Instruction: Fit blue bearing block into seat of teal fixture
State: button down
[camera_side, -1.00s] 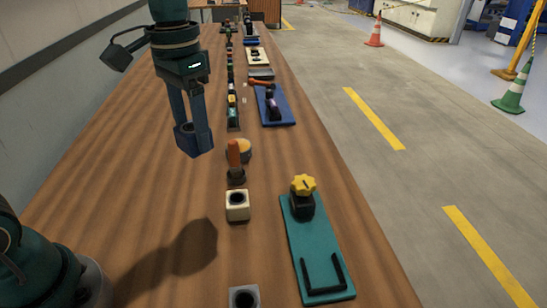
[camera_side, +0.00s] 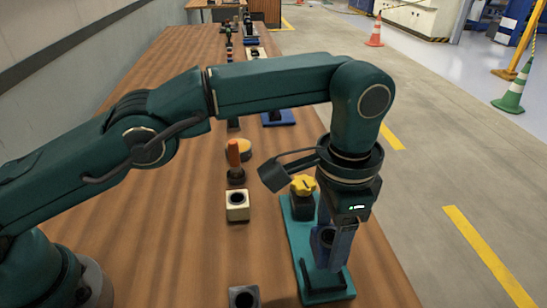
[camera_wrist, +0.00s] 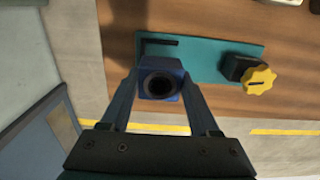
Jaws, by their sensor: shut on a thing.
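The blue bearing block (camera_wrist: 161,78), with a round dark bore, is held between the fingers of my gripper (camera_wrist: 160,92). In the side view my gripper (camera_side: 331,245) is over the front part of the teal fixture (camera_side: 300,240), near its black bracket seat. The block (camera_side: 325,236) is partly hidden by the fingers there. In the wrist view one black bar of the seat (camera_wrist: 160,42) shows beyond the block on the teal fixture (camera_wrist: 205,58); the rest is covered. I cannot tell whether the block touches the plate.
A black clamp with a yellow knob (camera_side: 303,186) stands at the fixture's far end, close to my wrist. A cream block (camera_side: 238,205), a grey block (camera_side: 244,298) and an orange-handled tool (camera_side: 234,158) stand to the left. The table's right edge is near the fixture.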

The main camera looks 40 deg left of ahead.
aim_at(321, 275)
jog(key=shift+f, duration=2.65)
jog(key=shift+f, duration=0.25)
jog(key=shift+c, duration=0.6)
grip_release()
jog(key=shift+o, duration=0.4)
jog(key=shift+s, duration=0.15)
